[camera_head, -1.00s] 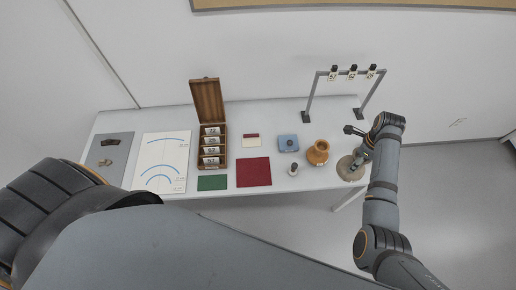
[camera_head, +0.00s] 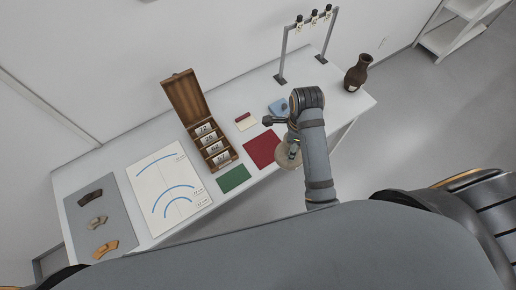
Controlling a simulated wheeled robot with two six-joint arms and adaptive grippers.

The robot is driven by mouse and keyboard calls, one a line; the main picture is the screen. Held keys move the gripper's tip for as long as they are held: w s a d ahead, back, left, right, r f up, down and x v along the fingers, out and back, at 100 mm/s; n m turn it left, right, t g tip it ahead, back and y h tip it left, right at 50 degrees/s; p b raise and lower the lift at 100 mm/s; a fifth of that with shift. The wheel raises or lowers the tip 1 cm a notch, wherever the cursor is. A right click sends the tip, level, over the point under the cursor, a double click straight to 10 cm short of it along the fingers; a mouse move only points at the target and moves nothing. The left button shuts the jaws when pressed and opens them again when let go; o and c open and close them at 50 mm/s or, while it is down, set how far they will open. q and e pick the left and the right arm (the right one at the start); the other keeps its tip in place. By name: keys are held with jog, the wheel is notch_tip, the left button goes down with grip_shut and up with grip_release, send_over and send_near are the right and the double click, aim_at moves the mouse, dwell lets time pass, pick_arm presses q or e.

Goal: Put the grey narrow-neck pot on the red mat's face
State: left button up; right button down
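The grey narrow-neck pot (camera_head: 284,160) is round and greyish-beige. It shows at the lower right of the red mat (camera_head: 262,149), partly hidden by my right arm. My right gripper (camera_head: 293,149) is shut on its top, with the fingers small and partly covered by the wrist. The pot overlaps the mat's right edge in the picture; I cannot tell whether it hangs above the table or touches it. The red mat is flat and bare over its visible part. My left gripper is not in view.
A green mat (camera_head: 234,178), an open wooden box with cards (camera_head: 188,98), a white sheet with blue arcs (camera_head: 168,188) and a grey board with sherds (camera_head: 93,197) lie left. A blue block (camera_head: 279,108), metal rack (camera_head: 282,62) and dark brown vase (camera_head: 357,74) stand farther back.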

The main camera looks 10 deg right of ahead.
jog(key=shift+w+f+b, duration=0.45)
jog(key=shift+w+f, duration=0.05)
jog(key=shift+w, duration=0.2)
pick_arm(q)
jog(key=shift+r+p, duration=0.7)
jog(key=shift+p, duration=0.55)
pick_arm(e)
jog(key=w+a+f, duration=0.4)
jog(key=w+f, duration=0.7)
jog(key=f, duration=0.1)
jog(key=shift+w+a, duration=0.2)
jog(key=shift+w, duration=0.2)
jog(key=shift+c, duration=2.2)
grip_release()
jog(key=shift+s+f, duration=0.1)
